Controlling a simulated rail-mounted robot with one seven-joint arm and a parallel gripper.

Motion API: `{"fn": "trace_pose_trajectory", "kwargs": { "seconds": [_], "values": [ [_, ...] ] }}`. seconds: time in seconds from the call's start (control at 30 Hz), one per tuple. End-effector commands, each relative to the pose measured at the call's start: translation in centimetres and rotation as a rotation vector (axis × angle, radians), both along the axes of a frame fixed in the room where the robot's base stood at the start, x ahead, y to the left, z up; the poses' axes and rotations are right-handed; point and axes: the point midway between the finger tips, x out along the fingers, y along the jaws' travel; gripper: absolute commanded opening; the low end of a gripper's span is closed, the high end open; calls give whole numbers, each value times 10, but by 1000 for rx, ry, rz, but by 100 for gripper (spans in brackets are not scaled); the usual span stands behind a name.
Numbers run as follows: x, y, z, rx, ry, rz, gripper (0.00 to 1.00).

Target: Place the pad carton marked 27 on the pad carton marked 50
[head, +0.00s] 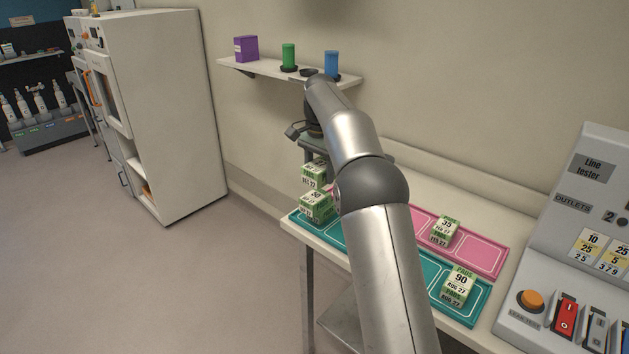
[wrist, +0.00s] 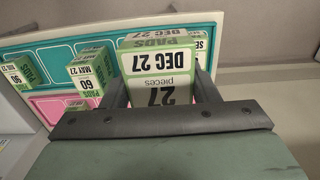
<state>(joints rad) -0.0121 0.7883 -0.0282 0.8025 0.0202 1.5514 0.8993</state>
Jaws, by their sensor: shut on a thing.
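My gripper (wrist: 159,95) is shut on the pad carton marked 27 (wrist: 155,62), a green and white box reading DEC 27, held upright between the fingers in the wrist view. In the head view a green and white carton (head: 314,173) shows below my gripper (head: 314,158), apparently the held one; its number is too small to read. The pad carton marked 50 (head: 316,206) stands at the left end of the teal mat, in front of and below it. Whether the two touch is unclear. In the wrist view another carton (wrist: 200,46) is mostly hidden behind the held one.
The teal mat (head: 472,305) and pink mat (head: 484,254) lie on a table. A carton marked 35 (head: 444,231) and a carton marked 90 (head: 460,280) stand at the right. A shelf (head: 264,68) with containers hangs behind. A line tester (head: 575,250) stands at the right.

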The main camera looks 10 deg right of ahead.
Motion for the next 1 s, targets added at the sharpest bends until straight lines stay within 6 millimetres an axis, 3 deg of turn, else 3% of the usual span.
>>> {"fn": "trace_pose_trajectory", "kwargs": {
  "seconds": [0.1,0.2,0.4,0.7,1.0],
  "values": [
    [25,-1,-6,0,0,-1,26],
    [41,-1,-29,0,3,-1,26],
    [62,-1,-51,1,-1,0,26],
    [72,-1,-66,0,0,0,26],
    [72,-1,-98,0,0,-1,26]
  ]
}}
